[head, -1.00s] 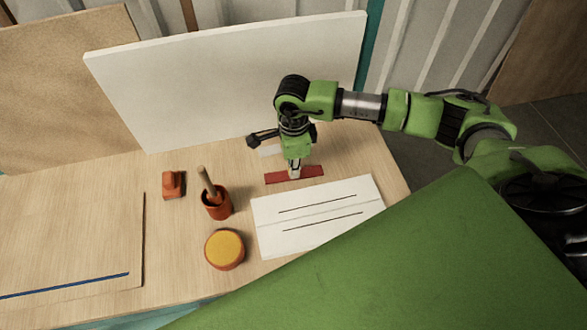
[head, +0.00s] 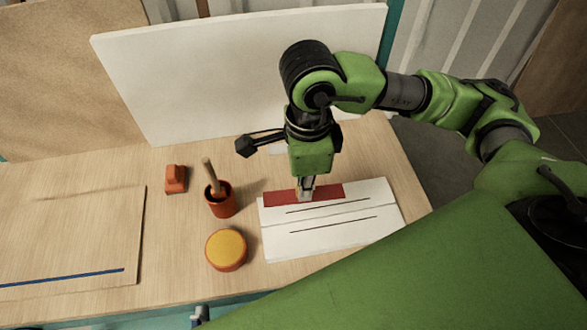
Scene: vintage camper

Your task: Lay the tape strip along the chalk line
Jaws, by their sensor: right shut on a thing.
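The red tape strip (head: 270,198) is long and flat, and my right gripper (head: 305,196) is shut on it near its middle. In the head view the strip overlaps the far edge of a white board (head: 383,222); its height above the board is hard to tell. The board bears two dark lines, the far one (head: 340,206) and the near one (head: 333,225), with a faint pale line (head: 345,218) between them. I cannot tell for sure which is the chalk line. The strip lies beyond all of them.
Left of the board stand an orange cup (head: 220,206) with a wooden stick, a round yellow-topped tin (head: 226,250) and a small orange block (head: 176,179). A wooden panel (head: 70,235) with a blue line lies at left. A large white panel (head: 210,75) leans behind.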

